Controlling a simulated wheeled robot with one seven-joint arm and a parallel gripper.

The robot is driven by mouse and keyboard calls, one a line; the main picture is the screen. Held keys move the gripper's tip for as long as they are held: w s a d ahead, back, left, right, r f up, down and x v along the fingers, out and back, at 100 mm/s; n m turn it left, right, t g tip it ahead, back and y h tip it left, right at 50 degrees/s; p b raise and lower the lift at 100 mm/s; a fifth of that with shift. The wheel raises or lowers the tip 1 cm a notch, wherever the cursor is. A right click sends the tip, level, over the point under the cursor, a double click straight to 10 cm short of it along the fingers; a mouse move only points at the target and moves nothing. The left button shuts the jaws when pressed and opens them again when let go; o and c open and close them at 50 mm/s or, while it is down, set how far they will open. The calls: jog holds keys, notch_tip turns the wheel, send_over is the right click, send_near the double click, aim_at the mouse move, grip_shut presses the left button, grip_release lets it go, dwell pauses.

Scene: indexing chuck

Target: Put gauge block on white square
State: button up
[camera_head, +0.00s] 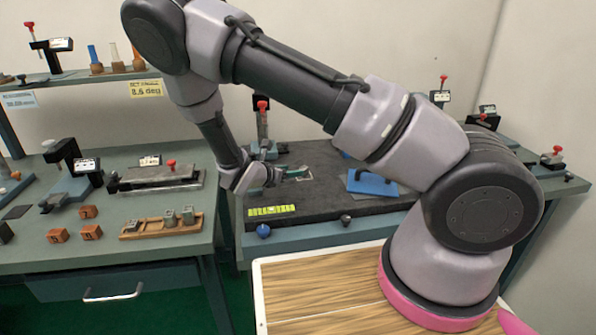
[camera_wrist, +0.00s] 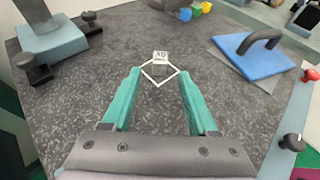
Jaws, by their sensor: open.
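The gauge block (camera_wrist: 161,57) is a small grey block with a light, number-marked face. In the wrist view it stands at the far corner of the white square (camera_wrist: 148,79), a thin white outline on the dark speckled plate. The block overlaps the far corner of the outline; I cannot tell whether its base is wholly inside. My gripper (camera_wrist: 159,73) is open, with its teal fingers apart on either side of the square and nothing visibly held. In the head view my gripper (camera_head: 284,174) is low over the dark plate, and the block cannot be made out.
A blue plate with a handle (camera_wrist: 257,55) lies right of the square. A clamp stand base (camera_wrist: 50,42) is at the left. Coloured knobs (camera_wrist: 196,10) are at the far edge. A yellow-green strip (camera_head: 271,211) lies near the plate's front edge.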

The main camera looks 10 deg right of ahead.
jog(key=v, duration=0.5)
jog(key=s+d+r+m+g+y, duration=0.2)
jog(key=s+d+r+m+g, duration=0.3)
jog(key=r+m, duration=0.4)
jog(key=s+d+r+m+g+y, duration=0.2)
jog(key=s+d+r+m+g, duration=0.1)
jog(key=d+r+m, duration=0.5)
jog(key=s+r+m+t+y, duration=0.2)
jog(key=s+r+m+y, duration=0.1)
jog(key=s+r+m, duration=0.4)
jog(key=s+d+r+m+t+y, duration=0.1)
jog(key=s+r+m+t+y, duration=0.2)
jog(key=s+r+m, duration=0.4)
notch_tip(320, 180, up, 6)
jog(key=shift+d+t+y, duration=0.3)
jog(key=shift+d+y, duration=0.05)
jog(key=shift+y, duration=0.45)
